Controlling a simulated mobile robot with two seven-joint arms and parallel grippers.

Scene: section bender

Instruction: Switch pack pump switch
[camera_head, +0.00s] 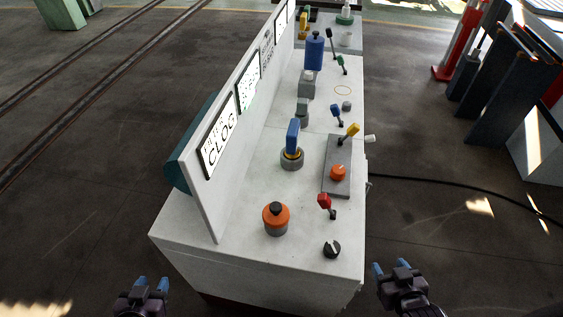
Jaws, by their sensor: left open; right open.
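A white control console (250,262) stands in the middle, with several knobs, levers and switches on its top. I cannot tell which one is the pack pump switch; no readable label marks it. Nearest are an orange knob with a black cap (276,219), a black rotary knob (332,249) and a red lever (325,202). Behind them a grey plate (338,187) carries an orange knob (338,172) and a yellow lever (348,132). My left gripper (152,284) is open and empty, left of the console's front. My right gripper (391,267) is open and empty, just right of its front corner.
A blue-topped switch (293,135), a small blue lever (337,112) and a tall blue knob (314,50) stand farther back. An upright white panel with signs (219,140) edges the console's left side. A black cable (450,183) lies on the floor right. Dark panels (505,90) stand far right.

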